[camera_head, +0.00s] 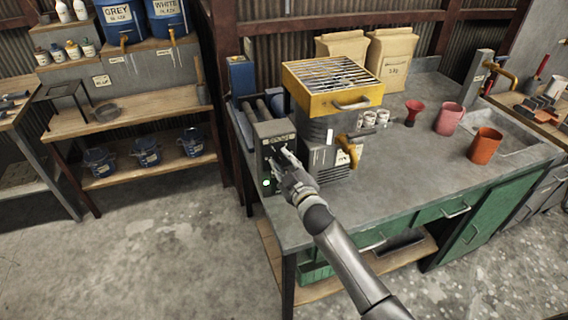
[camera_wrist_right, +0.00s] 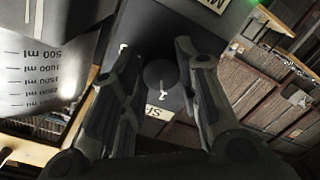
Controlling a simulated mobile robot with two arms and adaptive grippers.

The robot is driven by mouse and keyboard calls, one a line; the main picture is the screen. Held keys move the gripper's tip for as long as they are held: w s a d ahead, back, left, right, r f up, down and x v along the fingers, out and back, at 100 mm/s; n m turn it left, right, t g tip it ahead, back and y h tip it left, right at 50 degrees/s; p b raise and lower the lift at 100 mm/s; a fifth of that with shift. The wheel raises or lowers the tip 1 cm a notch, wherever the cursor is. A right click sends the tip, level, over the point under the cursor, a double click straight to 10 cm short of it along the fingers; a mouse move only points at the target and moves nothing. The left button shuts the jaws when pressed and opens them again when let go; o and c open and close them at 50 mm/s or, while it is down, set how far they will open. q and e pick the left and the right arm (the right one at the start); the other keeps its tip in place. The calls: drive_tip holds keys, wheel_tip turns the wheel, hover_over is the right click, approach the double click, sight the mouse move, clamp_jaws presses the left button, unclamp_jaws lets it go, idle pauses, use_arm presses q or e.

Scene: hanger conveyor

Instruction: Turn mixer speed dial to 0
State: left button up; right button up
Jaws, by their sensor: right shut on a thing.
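The mixer (camera_head: 316,132) stands on the grey bench, with a yellow grated top (camera_head: 330,82). At its left is a grey control box (camera_head: 268,131). My right gripper (camera_head: 282,157) reaches the front of that box from the lower right and hides part of it. In the right wrist view its fingers (camera_wrist_right: 158,62) are closed on the two sides of the round dark speed dial (camera_wrist_right: 163,76). A small white mark shows on the dial's face, beside a partly hidden label (camera_wrist_right: 157,112). I cannot read the dial's setting. My left gripper is not in view.
A red funnel (camera_head: 413,110), a pink cup (camera_head: 450,118) and an orange cup (camera_head: 486,144) stand farther right. The bench's front middle is clear.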

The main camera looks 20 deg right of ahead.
drive_tip(key=n, duration=0.6)
drive_tip(key=shift+h, duration=0.3)
drive_tip(key=n, duration=0.5)
drive_tip(key=shift+n+h, duration=0.3)
drive_tip(key=shift+n, duration=0.1)
drive_tip(key=o, duration=1)
drive_tip(key=shift+r, duration=0.1)
drive_tip(key=shift+s, duration=0.15)
drive_tip(key=s, duration=1.1)
drive_tip(key=shift+s+r, duration=0.3)
drive_tip(key=shift+s, duration=0.1)
